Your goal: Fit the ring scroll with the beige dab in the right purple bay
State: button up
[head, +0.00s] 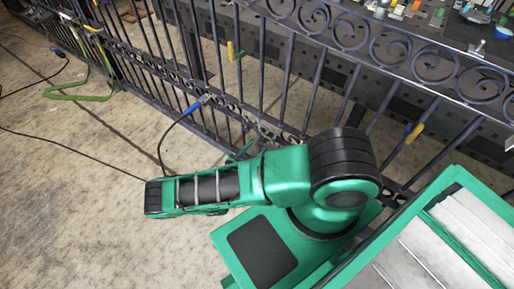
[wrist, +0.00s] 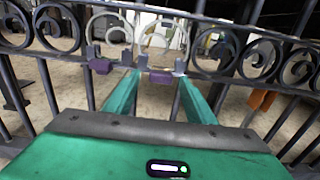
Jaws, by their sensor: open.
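In the wrist view my gripper (wrist: 159,74) is open, its two green fingers reaching toward the gate, with the tips on either side of the right purple bay (wrist: 160,78). The left purple bay (wrist: 102,67) sits just left of the fingers. A pale ring scroll (wrist: 143,35) shows just above the right bay, between and beyond the fingertips. Another pale ring scroll (wrist: 92,23) shows above the left bay. I cannot make out a beige dab on either, nor whether the right scroll is seated. In the head view my arm hides the work area.
The dark gate (head: 265,45) has bars and dark scrolls (wrist: 222,48) on both sides of the bays. An orange piece (wrist: 262,100) hangs on the right. A bench with small items (head: 440,15) stands behind the gate. A green hose (head: 80,97) and cables lie on the floor.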

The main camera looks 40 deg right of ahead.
jog(key=shift+w+d, duration=0.2)
jog(key=shift+d, duration=0.3)
grip_shut()
jog(key=shift+w, duration=0.1)
